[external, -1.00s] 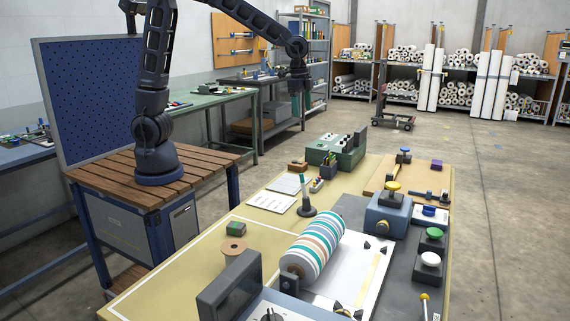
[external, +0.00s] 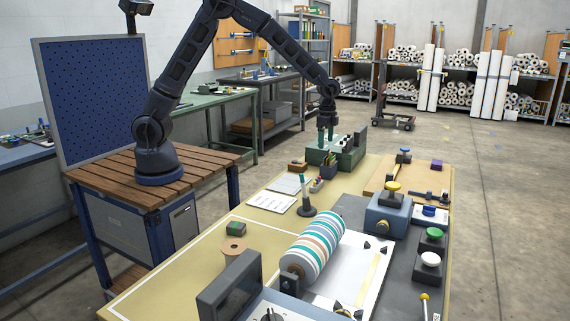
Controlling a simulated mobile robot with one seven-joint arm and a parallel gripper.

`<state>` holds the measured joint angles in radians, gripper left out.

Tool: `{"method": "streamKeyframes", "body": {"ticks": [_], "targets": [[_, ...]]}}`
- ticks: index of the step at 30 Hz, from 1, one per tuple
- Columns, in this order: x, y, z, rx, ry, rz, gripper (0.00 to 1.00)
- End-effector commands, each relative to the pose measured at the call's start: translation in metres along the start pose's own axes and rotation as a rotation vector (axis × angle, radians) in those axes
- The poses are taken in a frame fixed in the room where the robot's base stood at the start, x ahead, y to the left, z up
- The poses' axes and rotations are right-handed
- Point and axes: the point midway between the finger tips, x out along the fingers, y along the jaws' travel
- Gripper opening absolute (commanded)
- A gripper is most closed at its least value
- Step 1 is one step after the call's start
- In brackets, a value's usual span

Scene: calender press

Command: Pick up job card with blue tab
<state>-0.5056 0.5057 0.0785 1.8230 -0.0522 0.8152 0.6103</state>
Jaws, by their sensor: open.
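I cannot make out a job card with a blue tab for certain. A white printed sheet (external: 271,202) lies flat on the work table, and a greyer sheet (external: 287,184) lies just behind it. No blue tab shows clearly on either. My gripper (external: 325,138) is open and points down over the left part of a green box-like unit (external: 348,158) at the table's far end. Its fingers partly cover that unit, and whether they touch anything there cannot be told.
A striped roll (external: 313,246) lies in the middle of the table (external: 190,265). A blue-grey block with a yellow knob (external: 393,187) stands to the right.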

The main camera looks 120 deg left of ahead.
Motion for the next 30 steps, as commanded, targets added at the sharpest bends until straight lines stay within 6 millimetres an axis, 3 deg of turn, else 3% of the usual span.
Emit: {"method": "streamKeyframes", "body": {"ticks": [3,11,21,28,30], "targets": [[0.017,0.0,0.0,0.0,-0.001,0.001,0.85],[0.034,0.0,-0.001,0.0,-0.001,0.001,0.85],[0.075,-0.002,-0.004,0.0,-0.001,0.001,0.85],[0.077,-0.002,-0.005,0.0,0.0,0.0,0.85],[0.077,-0.002,-0.005,0.0,0.0,0.0,0.76]]}}
